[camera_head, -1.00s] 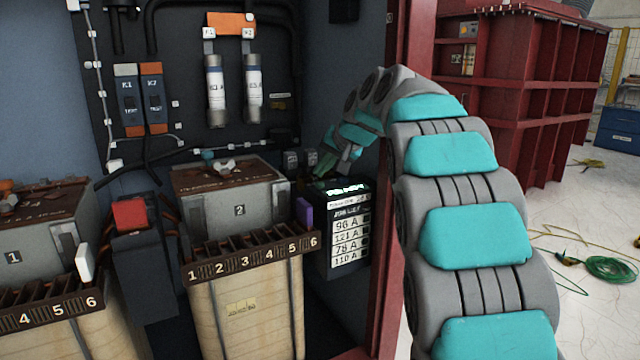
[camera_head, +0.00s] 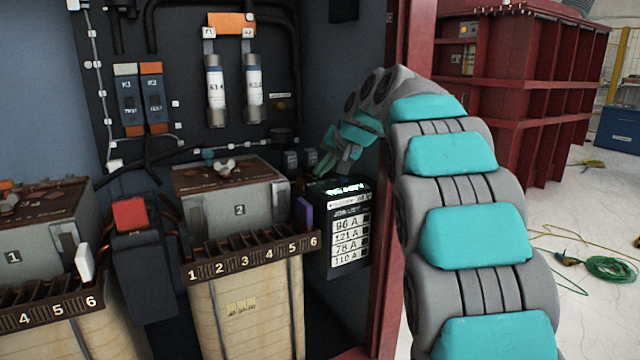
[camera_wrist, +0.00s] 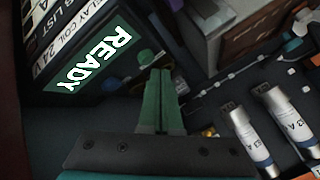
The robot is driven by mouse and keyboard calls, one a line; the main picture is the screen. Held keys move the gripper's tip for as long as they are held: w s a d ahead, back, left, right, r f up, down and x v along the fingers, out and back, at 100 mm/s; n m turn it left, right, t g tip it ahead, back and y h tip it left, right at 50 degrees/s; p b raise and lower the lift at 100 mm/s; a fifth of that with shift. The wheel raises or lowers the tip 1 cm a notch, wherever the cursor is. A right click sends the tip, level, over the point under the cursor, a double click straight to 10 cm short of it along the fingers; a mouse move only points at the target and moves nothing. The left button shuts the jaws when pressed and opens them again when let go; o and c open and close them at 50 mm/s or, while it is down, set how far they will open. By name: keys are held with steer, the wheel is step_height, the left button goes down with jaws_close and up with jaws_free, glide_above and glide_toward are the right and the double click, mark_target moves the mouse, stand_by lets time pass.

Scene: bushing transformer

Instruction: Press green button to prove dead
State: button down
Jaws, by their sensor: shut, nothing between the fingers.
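A small round green piece (camera_wrist: 145,57), which may be the green button, shows just beyond my fingertips in the wrist view. My gripper (camera_wrist: 158,75) is shut and empty, its two green fingers side by side. I cannot tell whether the tips touch anything. In the head view my gripper (camera_head: 322,168) hangs just above the back of a black box (camera_head: 345,235) with a lit green READY display (camera_head: 346,189). The display (camera_wrist: 88,58) also shows at the left of the wrist view. The green button cannot be made out in the head view.
A grey unit marked 2 (camera_head: 239,210) stands left of the box, with a purple block (camera_head: 304,213) between. White fuses (camera_head: 216,90) hang on the back panel. A red cabinet edge (camera_head: 398,250) runs close beside my arm.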

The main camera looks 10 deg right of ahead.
steer(key=shift+f, duration=0.35)
steer(key=shift+f+b, duration=0.4)
steer(key=shift+f, duration=0.1)
stand_by(0.8)
steer(key=shift+r, duration=0.15)
steer(key=shift+r+p, duration=0.7)
steer(key=shift+r, duration=0.05)
step_height(320, 180, up, 5)
steer(key=p, duration=0.3)
steer(key=shift+p, duration=0.35)
stand_by(0.3)
